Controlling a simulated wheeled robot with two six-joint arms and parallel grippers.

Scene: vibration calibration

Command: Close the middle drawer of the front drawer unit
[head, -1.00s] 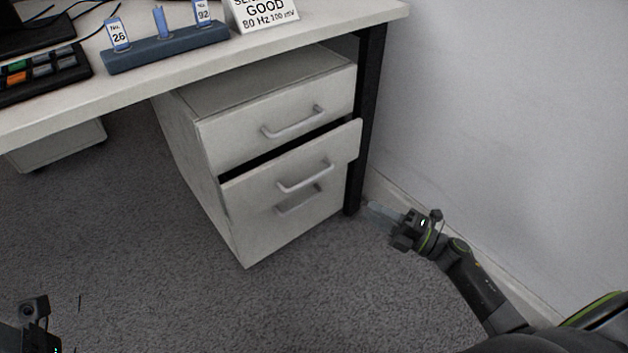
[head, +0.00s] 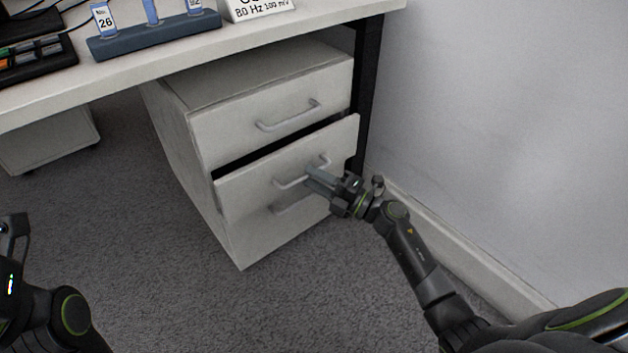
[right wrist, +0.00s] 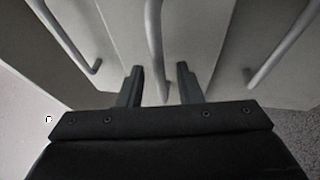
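The front drawer unit (head: 185,150) is a pale cabinet under the desk. Its middle drawer (head: 245,190) stands partly out, with a dark gap along its top edge. The middle drawer's handle (head: 290,181) is a silver bar. My right gripper (head: 308,177) is at the right part of this handle. In the right wrist view the fingers (right wrist: 160,85) are apart, with the handle (right wrist: 155,45) showing between them; I cannot tell if they touch it. My left arm shows at the lower left of the head view, its fingertips out of frame.
The top drawer (head: 270,112) looks shut; the bottom drawer's handle (head: 290,201) is just below the middle one. A black desk leg (head: 367,75) and the white wall (head: 480,120) lie to the right. Carpet (head: 170,300) in front is clear.

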